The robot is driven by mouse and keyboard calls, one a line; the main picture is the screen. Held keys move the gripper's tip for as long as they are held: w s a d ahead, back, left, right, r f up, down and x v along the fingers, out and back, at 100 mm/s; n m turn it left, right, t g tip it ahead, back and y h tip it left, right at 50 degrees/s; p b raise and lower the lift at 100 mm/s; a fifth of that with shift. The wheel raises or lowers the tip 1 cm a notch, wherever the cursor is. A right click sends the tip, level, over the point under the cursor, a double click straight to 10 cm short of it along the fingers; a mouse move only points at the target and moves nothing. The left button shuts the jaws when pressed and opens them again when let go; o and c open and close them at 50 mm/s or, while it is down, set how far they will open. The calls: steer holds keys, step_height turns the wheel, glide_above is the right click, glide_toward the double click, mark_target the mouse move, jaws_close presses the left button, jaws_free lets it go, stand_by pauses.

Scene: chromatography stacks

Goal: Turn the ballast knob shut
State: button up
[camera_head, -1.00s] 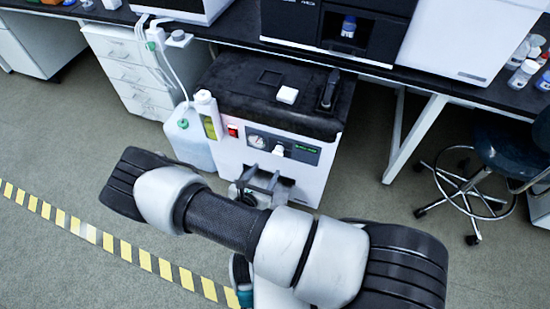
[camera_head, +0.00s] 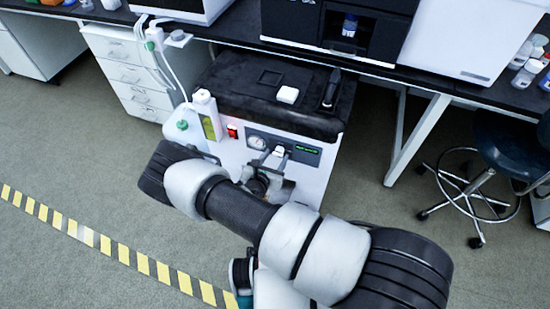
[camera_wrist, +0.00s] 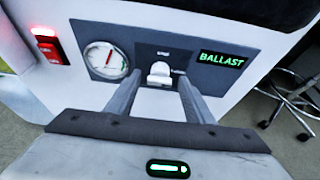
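The ballast knob (camera_wrist: 159,73) is a small white knob on the dark front panel of the white pump cabinet, between a round gauge (camera_wrist: 105,60) and a lit green BALLAST display (camera_wrist: 222,59). In the head view the knob (camera_head: 278,151) is partly hidden by my gripper. My gripper (camera_wrist: 157,80) is open, with one finger on each side of the knob in the wrist view. I cannot tell whether the fingers touch it. In the head view my gripper (camera_head: 272,160) is up at the panel.
A red lit switch (camera_wrist: 48,48) is left of the gauge. A white bottle with a yellow-green window (camera_head: 207,115) stands beside the cabinet (camera_head: 311,178). A bench is behind, and a stool (camera_head: 490,160) stands at right. A yellow-black floor stripe (camera_head: 119,250) runs at left.

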steer(key=c, duration=0.8)
steer(key=shift+c, duration=0.2)
steer(key=shift+a+f+b, duration=0.1)
steer(key=shift+b, duration=0.35)
steer(key=n+h+b, duration=0.1)
steer(key=n+b, duration=0.1)
steer(key=b, duration=0.1)
steer(key=shift+w+a+f+h, duration=0.15)
steer(key=shift+a+f+h, duration=0.1)
steer(key=shift+h, duration=0.15)
steer(key=n+h+b, duration=0.1)
steer(key=n+h, duration=0.1)
steer(key=n, duration=0.1)
steer(key=n+h+b, duration=0.1)
steer(key=n+h, duration=0.1)
steer(key=n, duration=0.2)
steer(key=a+f+n+h+b, duration=0.1)
steer(key=n, duration=0.3)
steer(key=shift+w+h, duration=0.2)
steer(key=shift+h, duration=0.2)
steer(key=shift+n, duration=0.3)
steer(key=o, duration=1.1)
